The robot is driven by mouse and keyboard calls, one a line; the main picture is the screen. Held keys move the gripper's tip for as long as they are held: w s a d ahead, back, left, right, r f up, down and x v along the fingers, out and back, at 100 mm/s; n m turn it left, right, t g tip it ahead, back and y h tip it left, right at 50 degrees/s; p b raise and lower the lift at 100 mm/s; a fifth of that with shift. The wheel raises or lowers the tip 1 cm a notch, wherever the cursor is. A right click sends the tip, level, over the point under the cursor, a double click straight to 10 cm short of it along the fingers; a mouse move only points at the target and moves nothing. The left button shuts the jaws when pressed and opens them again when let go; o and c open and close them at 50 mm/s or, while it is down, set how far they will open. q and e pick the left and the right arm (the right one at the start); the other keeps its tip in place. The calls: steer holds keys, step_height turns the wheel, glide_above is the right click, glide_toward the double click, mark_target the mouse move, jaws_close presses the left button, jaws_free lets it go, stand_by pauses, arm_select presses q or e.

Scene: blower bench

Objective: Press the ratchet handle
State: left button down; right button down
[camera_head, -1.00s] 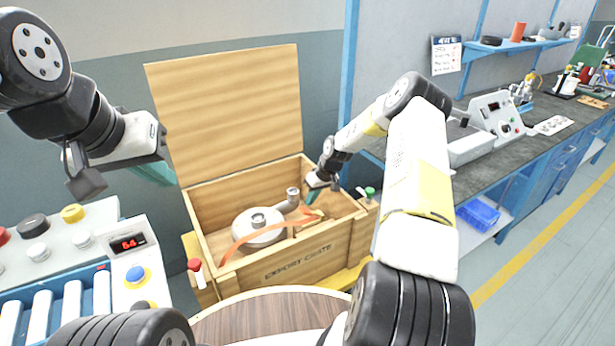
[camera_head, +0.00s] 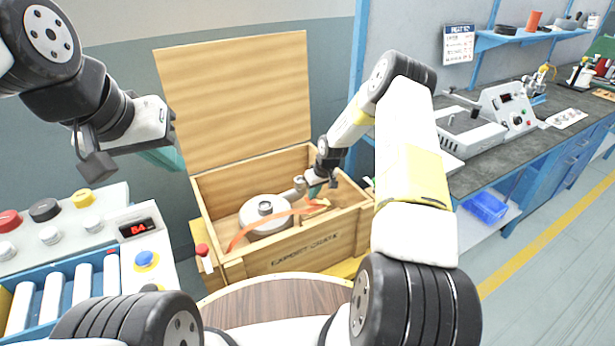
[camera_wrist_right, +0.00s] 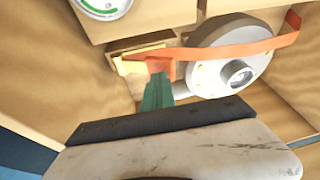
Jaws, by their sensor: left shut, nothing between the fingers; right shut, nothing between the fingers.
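An orange strap (camera_head: 270,224) runs over the pale round blower (camera_head: 262,211) inside the open wooden crate (camera_head: 310,248). An orange ratchet part (camera_head: 318,203) is at the strap's right end, small here; in the right wrist view the orange ratchet handle (camera_wrist_right: 158,66) is beside a yellowish bracket (camera_wrist_right: 131,66). My right gripper (camera_head: 314,190) is inside the crate, shut and empty. Its teal fingertips (camera_wrist_right: 157,92) are just below the orange handle in the wrist view; I cannot tell whether they touch. My left gripper (camera_head: 168,157) is shut, empty, left of the crate lid.
The crate lid (camera_head: 235,100) stands open behind it. A red-topped post (camera_head: 203,256) is at the crate's front left. A roller conveyor (camera_head: 52,300) and button panel (camera_head: 60,225) lie left, a workbench (camera_head: 480,165) right. A dial gauge (camera_wrist_right: 102,7) shows in the wrist view.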

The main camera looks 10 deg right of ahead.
mark_target(307, 202)
steer(key=shift+s+a+f, duration=0.3)
steer(key=shift+a+f, duration=0.4)
steer(key=shift+f, duration=0.2)
steer(key=shift+s+a+f, duration=0.25)
steer(key=shift+a+f, duration=0.4)
steer(key=shift+f, duration=0.2)
steer(key=shift+r, duration=0.95)
steer(key=shift+w+r, duration=0.1)
steer(key=shift+r, duration=0.15)
steer(key=r, duration=0.2)
steer(key=d+r, duration=0.1)
steer(key=r, duration=0.1)
steer(key=shift+d+r, duration=0.1)
steer(key=shift+r, duration=0.2)
steer(key=s+a+v, duration=0.1)
steer(key=v, duration=0.7)
steer(key=shift+a+r, duration=0.25)
steer(key=shift+a, duration=0.1)
